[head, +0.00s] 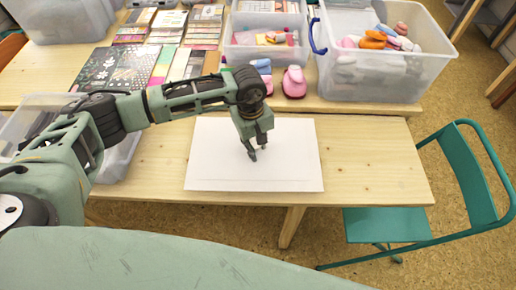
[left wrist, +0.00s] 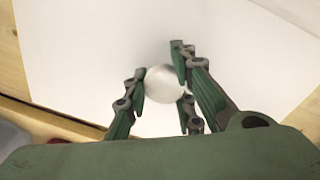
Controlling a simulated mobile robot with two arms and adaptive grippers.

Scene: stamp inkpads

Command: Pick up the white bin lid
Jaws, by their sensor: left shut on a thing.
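The white bin lid (head: 222,150) is a flat white rectangle on the wooden table, seen in the head view. It also fills much of the left wrist view (left wrist: 90,50). My left gripper (head: 252,156) points down over its middle. In the left wrist view my left gripper (left wrist: 162,88) has its fingers on both sides of a round, shiny whitish knob (left wrist: 165,84), shut on it. The knob is hidden by the fingers in the head view. I cannot tell whether the lid is lifted off the table. My right gripper is not in view.
A clear bin (head: 388,88) with colourful pieces stands behind to the right. Pink (head: 294,82) and blue stampers stand behind the lid. Patterned cards (head: 115,68) lie back left. The table (head: 375,160) is clear right of the lid; a green chair (head: 470,185) stands beyond.

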